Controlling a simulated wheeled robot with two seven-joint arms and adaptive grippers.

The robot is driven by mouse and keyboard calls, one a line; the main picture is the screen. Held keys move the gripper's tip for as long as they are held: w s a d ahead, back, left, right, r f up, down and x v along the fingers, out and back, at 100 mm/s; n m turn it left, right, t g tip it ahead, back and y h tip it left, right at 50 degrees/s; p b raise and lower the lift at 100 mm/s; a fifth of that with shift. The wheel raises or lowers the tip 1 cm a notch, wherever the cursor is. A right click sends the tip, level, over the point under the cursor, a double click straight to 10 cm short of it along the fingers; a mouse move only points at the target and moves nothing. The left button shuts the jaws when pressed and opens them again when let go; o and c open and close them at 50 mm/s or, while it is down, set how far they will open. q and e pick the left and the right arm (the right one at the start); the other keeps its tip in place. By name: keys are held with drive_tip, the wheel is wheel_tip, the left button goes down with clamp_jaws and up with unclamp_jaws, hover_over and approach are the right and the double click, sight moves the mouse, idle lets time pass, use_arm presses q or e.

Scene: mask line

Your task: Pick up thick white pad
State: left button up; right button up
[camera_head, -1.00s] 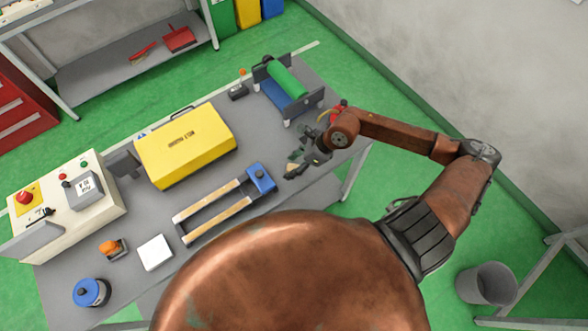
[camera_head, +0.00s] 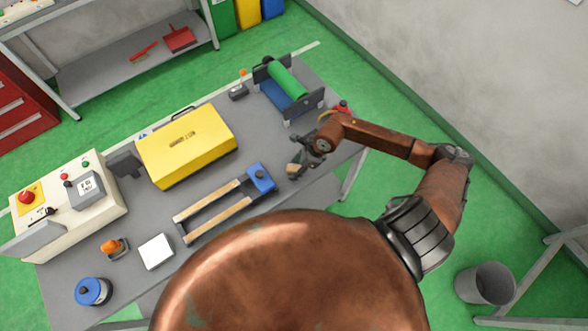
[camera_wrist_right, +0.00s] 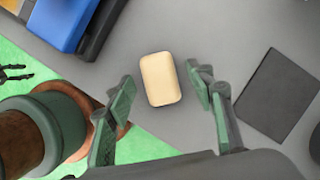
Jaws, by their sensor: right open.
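A cream-white, thick rounded pad (camera_wrist_right: 161,79) lies flat on the grey table in the right wrist view. In the head view it is a small pale patch (camera_head: 292,169), partly hidden by my right gripper. My right gripper (camera_head: 303,165) is open over the table's right part. In the wrist view its two fingertips (camera_wrist_right: 160,78) stand on either side of the pad, with a gap on each side and nothing held. A flat white square block (camera_head: 156,251) lies at the table's front left, away from the gripper. Dark fingers, seemingly my left gripper (camera_wrist_right: 14,73), show at the wrist view's left edge.
A blue-ended frame with wooden rails (camera_head: 262,179) lies left of the gripper; its blue end (camera_wrist_right: 62,22) shows in the wrist view. A green roller stand (camera_head: 287,78) is behind. A yellow case (camera_head: 187,145) stands mid-table. A dark square plate (camera_wrist_right: 277,95) lies right of the pad.

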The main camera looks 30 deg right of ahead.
drive_tip(key=shift+c, duration=0.7)
drive_tip(key=c, duration=1)
drive_tip(key=shift+r, duration=0.6)
drive_tip(key=s+a+r, duration=0.2)
drive_tip(key=s+r, duration=0.2)
drive_tip(key=s+a+r+b, duration=0.1)
drive_tip(key=s+a+r, duration=0.2)
drive_tip(key=s+r, duration=0.1)
drive_tip(key=s+a+r, duration=0.2)
drive_tip(key=s+r, duration=0.1)
drive_tip(key=s, duration=0.1)
drive_tip(key=shift+a+r, duration=0.2)
drive_tip(key=shift+r, duration=0.2)
